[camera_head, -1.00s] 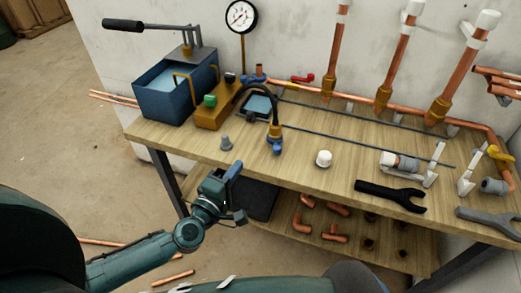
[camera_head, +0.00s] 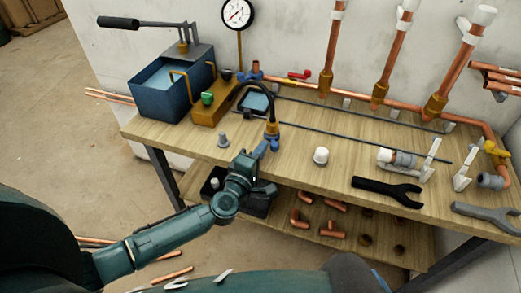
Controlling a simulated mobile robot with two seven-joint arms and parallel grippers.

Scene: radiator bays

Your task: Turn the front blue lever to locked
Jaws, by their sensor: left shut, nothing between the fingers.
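The front blue lever (camera_head: 272,129) sits on the brass fitting at the end of the black hose, near the front edge of the workbench. Another blue handle (camera_head: 251,75) is farther back by a short copper stub. My left gripper (camera_head: 262,150) is at the bench's front edge, just below and left of the front blue lever. It is shut and empty. The tips overlap the lower part of the lever in the picture, so I cannot tell whether they touch it. My right gripper is not in view.
On the wooden workbench (camera_head: 310,175) are a blue water tank (camera_head: 165,98), a grey cone (camera_head: 223,140), a white cap (camera_head: 321,155) and a black wrench (camera_head: 388,191). Copper pipes (camera_head: 390,65) rise behind. A lower shelf (camera_head: 345,238) holds copper elbows.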

